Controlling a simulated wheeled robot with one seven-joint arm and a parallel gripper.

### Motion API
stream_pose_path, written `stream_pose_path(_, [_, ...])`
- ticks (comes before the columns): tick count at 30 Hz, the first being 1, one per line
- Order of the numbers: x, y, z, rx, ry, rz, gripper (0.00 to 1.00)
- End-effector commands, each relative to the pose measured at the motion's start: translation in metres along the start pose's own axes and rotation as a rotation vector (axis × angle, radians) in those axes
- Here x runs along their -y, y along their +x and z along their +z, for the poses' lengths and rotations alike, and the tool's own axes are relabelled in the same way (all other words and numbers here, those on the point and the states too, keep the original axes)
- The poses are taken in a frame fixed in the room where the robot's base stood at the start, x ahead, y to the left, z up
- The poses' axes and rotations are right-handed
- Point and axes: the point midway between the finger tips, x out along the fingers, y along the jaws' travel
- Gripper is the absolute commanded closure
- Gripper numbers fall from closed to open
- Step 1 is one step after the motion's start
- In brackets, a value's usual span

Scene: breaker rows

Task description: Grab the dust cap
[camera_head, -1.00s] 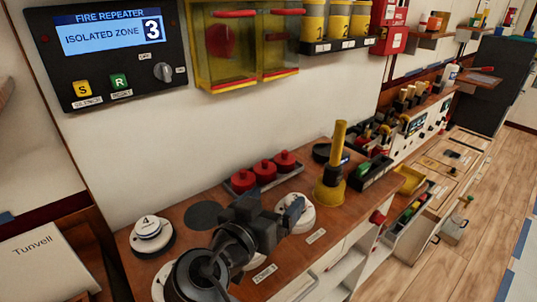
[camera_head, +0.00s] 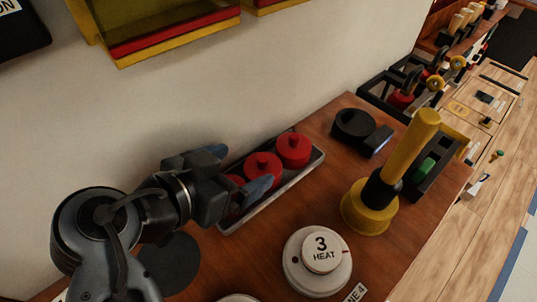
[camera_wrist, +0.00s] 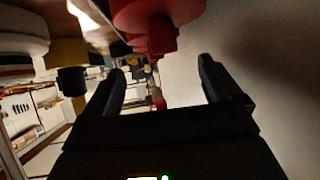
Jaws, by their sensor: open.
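Red dust caps with small top knobs sit in a row in a grey tray (camera_head: 290,180) beside the wall. The far cap (camera_head: 294,149) and the middle cap (camera_head: 262,166) show clearly. The near cap (camera_head: 236,181) is partly hidden by my gripper. My gripper (camera_head: 238,168) is open over the near end of the tray, its two fingers apart. In the wrist view, a red cap (camera_wrist: 150,14) shows at the top, just beyond the gap between the fingertips of my gripper (camera_wrist: 160,70). I cannot tell whether the fingers touch a cap.
A white heat detector marked 3 (camera_head: 317,262) sits in front of the tray. A yellow tool (camera_head: 405,155) stands upright to the right. A black round piece (camera_head: 353,124) lies behind it. A flat dark disc (camera_head: 170,262) lies left. Yellow-red boxes (camera_head: 165,35) hang on the wall above.

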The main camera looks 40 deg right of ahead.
Motion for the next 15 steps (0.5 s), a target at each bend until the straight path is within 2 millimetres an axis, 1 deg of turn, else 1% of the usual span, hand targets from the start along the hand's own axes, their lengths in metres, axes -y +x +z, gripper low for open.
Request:
stream_pose_path(1, [-0.001, 0.006, -0.001, -0.001, 0.000, 0.002, 0.09])
stream_pose_path(7, [-0.002, 0.026, -0.003, -0.002, -0.001, 0.003, 0.09])
stream_pose_path(12, [-0.005, 0.052, -0.005, -0.002, 0.000, 0.003, 0.09])
stream_pose_path(15, [-0.004, 0.062, -0.004, -0.001, -0.002, 0.002, 0.09])
